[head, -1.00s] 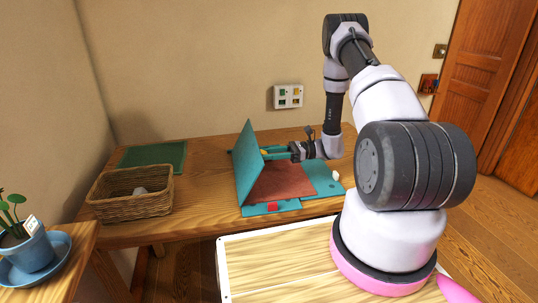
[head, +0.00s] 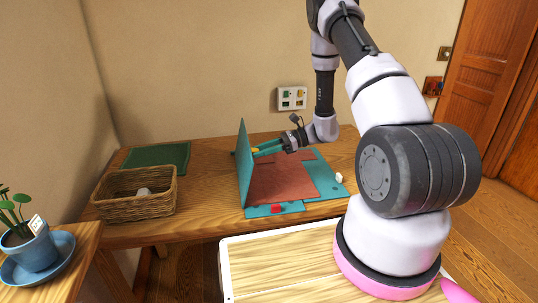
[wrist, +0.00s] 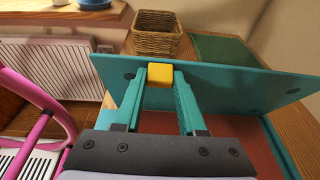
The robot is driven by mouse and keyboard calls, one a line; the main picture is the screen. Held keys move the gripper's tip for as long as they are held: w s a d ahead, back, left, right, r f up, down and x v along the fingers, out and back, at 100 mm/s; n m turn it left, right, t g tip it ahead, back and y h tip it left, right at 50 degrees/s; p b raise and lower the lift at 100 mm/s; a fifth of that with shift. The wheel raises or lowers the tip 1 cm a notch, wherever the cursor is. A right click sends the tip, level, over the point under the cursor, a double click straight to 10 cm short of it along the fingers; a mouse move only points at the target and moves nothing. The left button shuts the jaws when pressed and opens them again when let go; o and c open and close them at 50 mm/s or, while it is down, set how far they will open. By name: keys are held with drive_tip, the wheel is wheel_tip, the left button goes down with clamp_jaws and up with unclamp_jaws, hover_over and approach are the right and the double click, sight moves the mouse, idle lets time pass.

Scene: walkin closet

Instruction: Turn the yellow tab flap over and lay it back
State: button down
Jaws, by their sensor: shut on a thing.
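A teal flap (head: 244,170) stands about upright, nearly edge-on in the head view, at the left side of a flat teal piece with a red-brown middle (head: 280,185). Its yellow tab (wrist: 160,75) sits between my gripper's teal fingers in the wrist view. My gripper (head: 257,149) is shut on this tab from the right side of the flap. In the wrist view the flap's broad teal face (wrist: 235,85) spans the picture behind the fingers. A red tab (head: 276,209) lies at the front edge and a white tab (head: 338,177) at the right.
A wicker basket (head: 130,207) with a pale item in it stands to the left on the wooden table. A dark green mat (head: 157,156) lies behind it. A wall panel (head: 292,98) is above the table. Some bare table lies between basket and flap.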

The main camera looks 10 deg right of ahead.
drive_tip(key=a+r+h, duration=0.2)
drive_tip(key=a+h, duration=0.3)
drive_tip(key=a, duration=0.3)
drive_tip(key=a+f+h, duration=0.3)
drive_tip(key=a+h, duration=0.1)
drive_tip(key=a, duration=0.1)
drive_tip(key=a+f+h, duration=0.4)
drive_tip(key=a, duration=0.1)
drive_tip(key=w+a+f+h, duration=0.1)
drive_tip(key=a+f+h, duration=0.2)
drive_tip(key=a, duration=0.3)
drive_tip(key=shift+a+f+g+h, duration=0.1)
drive_tip(key=shift+f+g+h, duration=0.3)
drive_tip(key=shift+h, duration=0.3)
drive_tip(key=shift+a+f, duration=0.25)
drive_tip(key=shift+f, duration=0.35)
drive_tip(key=shift+a+f, duration=0.25)
drive_tip(key=shift+f, duration=0.35)
